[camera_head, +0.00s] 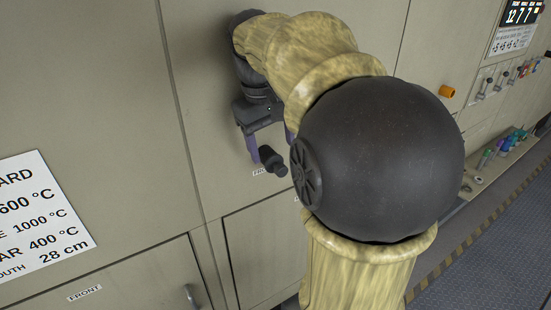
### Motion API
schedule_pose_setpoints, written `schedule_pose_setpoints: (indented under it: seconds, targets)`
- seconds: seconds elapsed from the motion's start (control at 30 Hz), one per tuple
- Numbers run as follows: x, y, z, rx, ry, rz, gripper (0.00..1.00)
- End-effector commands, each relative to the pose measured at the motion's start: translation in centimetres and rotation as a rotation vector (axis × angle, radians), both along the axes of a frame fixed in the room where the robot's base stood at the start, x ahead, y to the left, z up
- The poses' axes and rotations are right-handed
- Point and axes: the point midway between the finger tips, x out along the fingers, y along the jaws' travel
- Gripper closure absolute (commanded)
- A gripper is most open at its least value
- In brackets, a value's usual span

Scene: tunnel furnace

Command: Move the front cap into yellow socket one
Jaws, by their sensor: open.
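A dark, short cylindrical cap (272,159) stands out from the beige furnace wall, just above a small label (262,171) whose readable part begins "FR". I take it to be the front cap. My gripper (271,147) is open, with its purple fingers pointing down toward the wall near the cap. The cap shows between and slightly below the fingertips; I cannot tell whether they touch it. My arm partly hides the right finger. I cannot pick out yellow socket one; my arm covers part of the wall.
An orange cylinder (446,91) sticks out of the wall at right. Several levers (504,79) and a display (522,13) are farther right. Several coloured pieces (497,148) sit on a low ledge. A door marked FRONT (110,285) has a handle (191,296) at lower left.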

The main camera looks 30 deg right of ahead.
Motion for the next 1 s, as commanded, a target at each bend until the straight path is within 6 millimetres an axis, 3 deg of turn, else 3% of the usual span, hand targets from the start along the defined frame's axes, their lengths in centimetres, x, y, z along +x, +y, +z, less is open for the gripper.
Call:
schedule_pose_setpoints:
  seconds: [0.3, 0.67, 0.93, 1.0]
  targets:
    - [0.0, -0.7, -4.2, 0.0, 0.002, 0.001, 0.35]
    - [0.0, -0.8, -5.0, 0.0, 0.0, 0.0, 0.35]
    - [0.0, -0.8, -5.0, 0.0, 0.0, 0.0, 0.84]
    - [0.0, -0.8, -5.0, 0.0, 0.0, 0.0, 0.84]
